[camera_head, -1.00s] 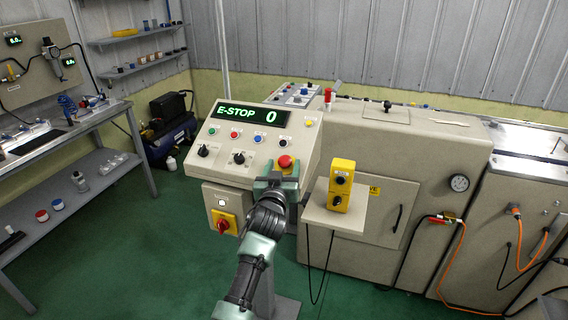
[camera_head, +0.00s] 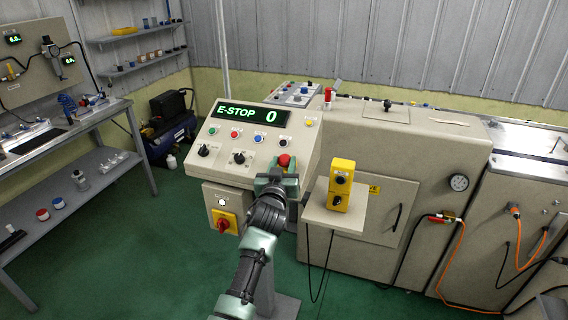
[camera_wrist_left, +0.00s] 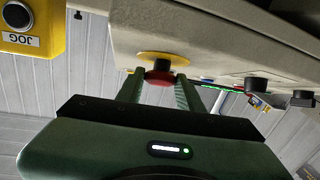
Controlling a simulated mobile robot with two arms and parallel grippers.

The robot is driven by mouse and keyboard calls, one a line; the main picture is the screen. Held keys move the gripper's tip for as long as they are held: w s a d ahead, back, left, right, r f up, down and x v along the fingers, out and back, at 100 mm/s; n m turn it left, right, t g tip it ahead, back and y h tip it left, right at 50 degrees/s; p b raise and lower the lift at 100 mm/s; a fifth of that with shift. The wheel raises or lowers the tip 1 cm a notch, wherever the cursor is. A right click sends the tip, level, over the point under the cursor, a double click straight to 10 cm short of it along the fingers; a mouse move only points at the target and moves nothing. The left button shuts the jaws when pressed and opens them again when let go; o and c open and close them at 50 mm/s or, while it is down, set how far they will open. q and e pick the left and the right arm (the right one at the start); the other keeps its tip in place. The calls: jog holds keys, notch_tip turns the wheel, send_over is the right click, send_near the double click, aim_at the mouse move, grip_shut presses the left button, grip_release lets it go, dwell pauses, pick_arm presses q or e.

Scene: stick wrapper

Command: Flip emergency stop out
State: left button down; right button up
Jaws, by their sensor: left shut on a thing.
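The emergency stop is a red mushroom button (camera_head: 284,161) on the sloping face of the control panel (camera_head: 222,174); my gripper partly covers it in the head view. In the left wrist view the red button (camera_wrist_left: 159,77) stands out from its yellow backing ring (camera_wrist_left: 163,58). My left gripper (camera_head: 279,174) is at the button, with one finger on each side, shut on it. The panel's display (camera_head: 250,114) reads "E-STOP 0". My right gripper is not in view.
A yellow jog box (camera_head: 340,184) stands on a small shelf (camera_head: 320,214) right of my gripper; its corner fills the upper left of the wrist view. A red-and-yellow rotary switch (camera_head: 222,221) sits below the panel. Green floor is open at the left.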

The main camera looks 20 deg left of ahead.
pick_arm(q)
jog(key=shift+s+r, duration=0.2)
jog(key=shift+r, duration=0.25)
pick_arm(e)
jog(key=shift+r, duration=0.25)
pick_arm(q)
jog(key=c, duration=1)
grip_release()
jog(key=shift+c, duration=0.2)
jog(key=shift+o, duration=0.7)
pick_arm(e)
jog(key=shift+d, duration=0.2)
pick_arm(q)
jog(key=shift+s+f, duration=0.15)
jog(key=shift+s, duration=0.4)
jog(key=s+d+b, duration=0.1)
jog(key=s, duration=0.5)
jog(key=shift+s+b, duration=0.3)
jog(key=shift+s, duration=0.05)
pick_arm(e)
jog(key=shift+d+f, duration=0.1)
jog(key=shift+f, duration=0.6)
